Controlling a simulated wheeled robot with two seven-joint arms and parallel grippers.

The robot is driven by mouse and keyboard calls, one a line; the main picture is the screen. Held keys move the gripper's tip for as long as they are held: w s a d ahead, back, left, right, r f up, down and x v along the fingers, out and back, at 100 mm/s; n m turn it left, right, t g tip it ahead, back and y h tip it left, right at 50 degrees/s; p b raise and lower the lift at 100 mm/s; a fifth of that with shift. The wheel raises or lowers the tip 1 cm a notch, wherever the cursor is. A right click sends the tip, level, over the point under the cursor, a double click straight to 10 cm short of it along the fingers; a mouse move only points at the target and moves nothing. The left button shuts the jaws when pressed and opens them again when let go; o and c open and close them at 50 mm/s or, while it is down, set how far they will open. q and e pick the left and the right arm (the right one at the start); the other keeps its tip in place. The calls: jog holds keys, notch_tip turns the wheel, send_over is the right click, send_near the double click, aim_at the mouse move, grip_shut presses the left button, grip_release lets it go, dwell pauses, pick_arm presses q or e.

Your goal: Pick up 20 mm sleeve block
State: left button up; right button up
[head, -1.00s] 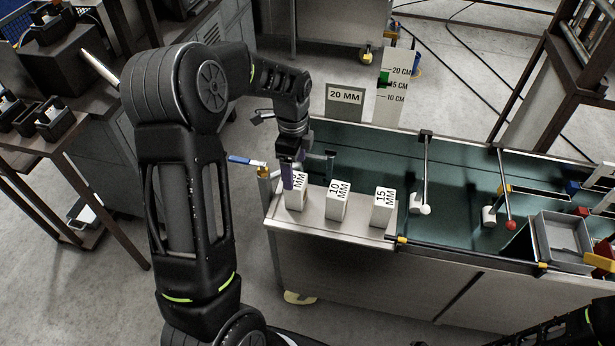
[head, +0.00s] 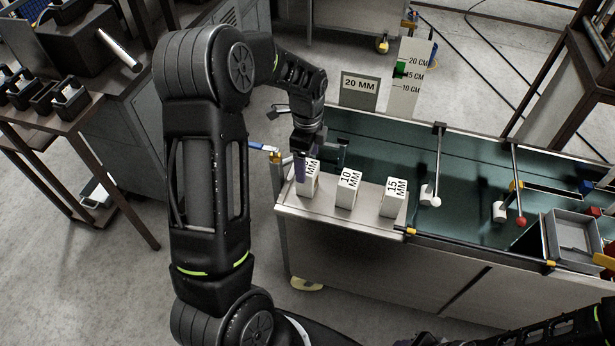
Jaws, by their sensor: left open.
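Three white blocks stand upright in a row on the bench's metal shelf. The left block (head: 309,187) is partly hidden by my left gripper, and its label reads only in part. The middle block (head: 348,190) reads 10 MM and the right block (head: 394,198) reads 15 MM. My left gripper (head: 320,164) is open, pointing down at the left block's top, with one purple finger in front of it. I cannot tell whether it touches the block. My right gripper is not visible; only part of that arm shows at lower right.
A scale board (head: 408,78) marked in CM stands behind the bench. A grey tray (head: 575,240) sits at the right. A blue-handled valve (head: 263,147) is left of the bench.

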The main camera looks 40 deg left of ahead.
aim_at(308, 166)
pick_arm(q)
notch_tip(308, 166, down, 5)
jog(key=shift+f+p, duration=0.1)
jog(key=shift+p, duration=0.6)
grip_shut()
dwell(0.8)
